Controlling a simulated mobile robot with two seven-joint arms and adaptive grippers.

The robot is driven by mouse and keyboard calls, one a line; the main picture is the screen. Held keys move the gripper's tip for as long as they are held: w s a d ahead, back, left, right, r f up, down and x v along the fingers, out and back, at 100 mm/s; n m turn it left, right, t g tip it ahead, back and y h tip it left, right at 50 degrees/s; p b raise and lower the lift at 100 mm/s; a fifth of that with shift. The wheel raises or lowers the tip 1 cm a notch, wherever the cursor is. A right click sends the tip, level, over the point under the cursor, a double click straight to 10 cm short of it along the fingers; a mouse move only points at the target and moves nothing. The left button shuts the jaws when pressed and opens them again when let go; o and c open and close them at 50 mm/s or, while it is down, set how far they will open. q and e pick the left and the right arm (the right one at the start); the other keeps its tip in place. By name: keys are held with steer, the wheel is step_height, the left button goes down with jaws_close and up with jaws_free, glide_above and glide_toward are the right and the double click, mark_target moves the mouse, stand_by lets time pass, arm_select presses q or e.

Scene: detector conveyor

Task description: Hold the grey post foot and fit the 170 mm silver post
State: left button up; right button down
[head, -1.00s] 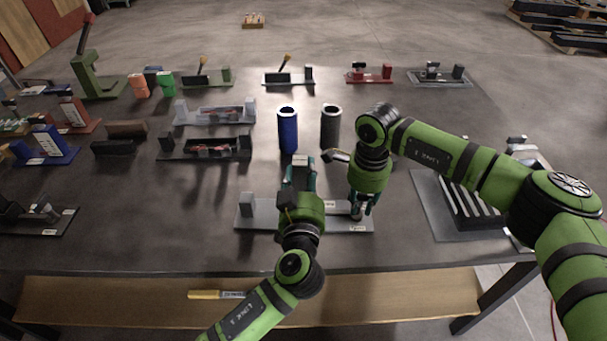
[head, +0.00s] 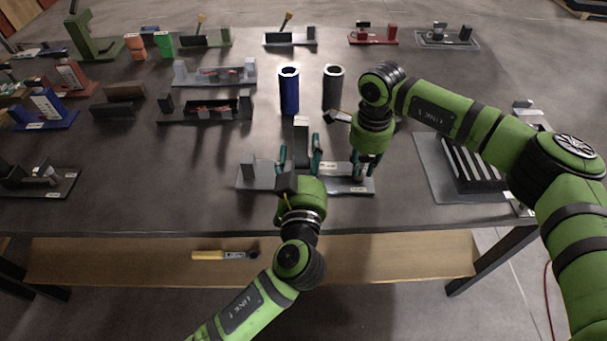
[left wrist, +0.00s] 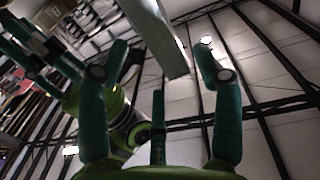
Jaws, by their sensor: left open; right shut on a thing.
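A silver post (head: 301,128) stands upright by the middle of a grey plate (head: 262,187); its lower end is hidden by my left gripper. My left gripper (head: 300,150) is open, its fingers apart on either side of the post in the head view. In the left wrist view the open fingers (left wrist: 165,75) show, with the grey bar of the post (left wrist: 160,38) beyond them. My right gripper (head: 364,165) is shut on a small grey piece at the plate's right end, which I take for the grey post foot (head: 360,174); the fingers partly cover it.
A blue cylinder (head: 289,92) and a dark grey cylinder (head: 333,88) stand behind the plate. A slotted tray (head: 425,165) lies to the right. Several fixtures line the table's left and back. A yellow-handled tool (head: 210,255) lies on the lower shelf.

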arm_select(q)
steer(key=s, duration=0.6)
steer(key=shift+s, duration=0.35)
arm_select(e)
steer(key=shift+s+f, duration=0.1)
steer(key=c, duration=1)
jaws_free()
steer(key=shift+d, duration=0.1)
arm_select(q)
steer(key=shift+d, duration=0.1)
